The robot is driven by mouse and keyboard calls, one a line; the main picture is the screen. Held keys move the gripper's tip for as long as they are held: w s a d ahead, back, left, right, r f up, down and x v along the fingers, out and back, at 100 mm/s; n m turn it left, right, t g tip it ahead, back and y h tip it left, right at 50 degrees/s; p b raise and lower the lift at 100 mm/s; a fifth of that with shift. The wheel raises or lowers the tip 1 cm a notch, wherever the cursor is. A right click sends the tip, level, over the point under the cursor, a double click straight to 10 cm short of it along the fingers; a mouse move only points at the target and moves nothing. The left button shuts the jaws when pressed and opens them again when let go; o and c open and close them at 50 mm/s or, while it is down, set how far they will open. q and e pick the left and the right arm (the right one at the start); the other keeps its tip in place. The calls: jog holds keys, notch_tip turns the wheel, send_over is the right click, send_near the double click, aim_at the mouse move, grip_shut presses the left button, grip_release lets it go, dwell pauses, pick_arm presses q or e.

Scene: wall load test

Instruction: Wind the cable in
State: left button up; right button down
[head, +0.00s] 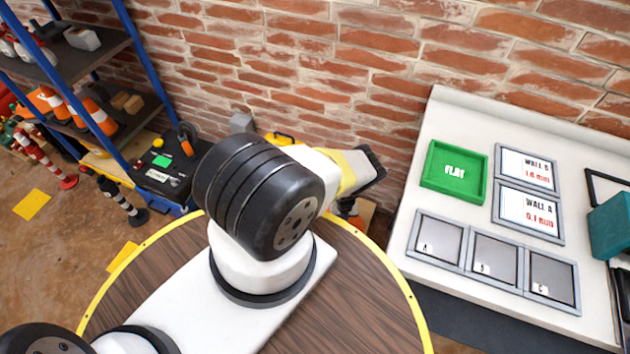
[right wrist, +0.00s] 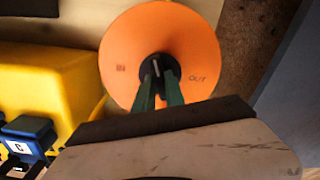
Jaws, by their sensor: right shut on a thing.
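In the right wrist view an orange disc (right wrist: 125,62) faces me, marked IN on its left and OUT on its right. My right gripper (right wrist: 159,80) has its green fingers shut on the dark hub (right wrist: 152,63) at the disc's middle. What part of the hub lies between the fingertips is hard to make out. A yellow housing (right wrist: 50,85) stands left of the disc. I cannot make out the cable in either view. In the head view an arm of mine hides much of the floor by the wall. My left gripper does not show.
A blue block marked C (right wrist: 28,132) sits at lower left in the wrist view. In the head view a pale bench (head: 400,235) on the right carries a green FLAT tray (head: 430,179) and framed panels (head: 528,211). Blue-framed shelving (head: 133,58) stands at left. A brick wall closes the back.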

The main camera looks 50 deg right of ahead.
jog(key=n, duration=1.3)
jog(key=shift+n, duration=0.3)
dwell(0.4)
jog(key=c, duration=1.4)
grip_release()
jog(key=shift+d+r, duration=0.1)
jog(key=shift+r, duration=3.8)
